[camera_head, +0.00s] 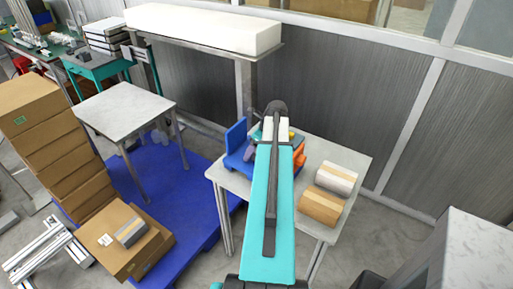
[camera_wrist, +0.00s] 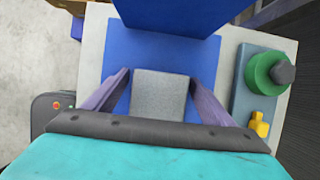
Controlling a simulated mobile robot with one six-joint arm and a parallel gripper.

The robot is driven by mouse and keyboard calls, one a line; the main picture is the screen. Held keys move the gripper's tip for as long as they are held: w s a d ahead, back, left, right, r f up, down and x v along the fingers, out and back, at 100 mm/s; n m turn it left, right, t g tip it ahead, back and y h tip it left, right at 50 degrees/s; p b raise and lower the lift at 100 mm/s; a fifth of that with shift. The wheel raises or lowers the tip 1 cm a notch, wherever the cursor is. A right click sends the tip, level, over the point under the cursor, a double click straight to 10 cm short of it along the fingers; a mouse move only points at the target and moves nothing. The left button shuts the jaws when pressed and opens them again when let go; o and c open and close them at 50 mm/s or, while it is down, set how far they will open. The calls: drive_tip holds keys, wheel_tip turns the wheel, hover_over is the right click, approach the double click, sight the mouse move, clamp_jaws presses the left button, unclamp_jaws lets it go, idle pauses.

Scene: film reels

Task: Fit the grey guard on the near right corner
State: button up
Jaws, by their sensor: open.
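In the wrist view a grey square block (camera_wrist: 160,97), which looks like the grey guard, is over a blue base (camera_wrist: 150,52). My gripper (camera_wrist: 160,78) is open, with one finger to the left and one to the right of the block. A gap shows on each side near the fingertips. The block's near end meets the dark edge of my gripper in the picture, so its near side is hidden. I cannot tell its height or which corner is the near right one. In the head view my arm hides the gripper and the block.
A blue upright wall (camera_wrist: 172,14) rises beyond the fingertips. To the right, a grey-blue plate (camera_wrist: 240,98) carries a green ring (camera_wrist: 262,74) and a yellow piece (camera_wrist: 259,124). In the head view, white (camera_head: 336,178) and brown (camera_head: 321,205) rolls occupy the table's right side.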

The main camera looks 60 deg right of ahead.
drive_tip(key=shift+r, duration=0.25)
drive_tip(key=shift+b+v, duration=1.3)
drive_tip(key=shift+v, duration=4.65)
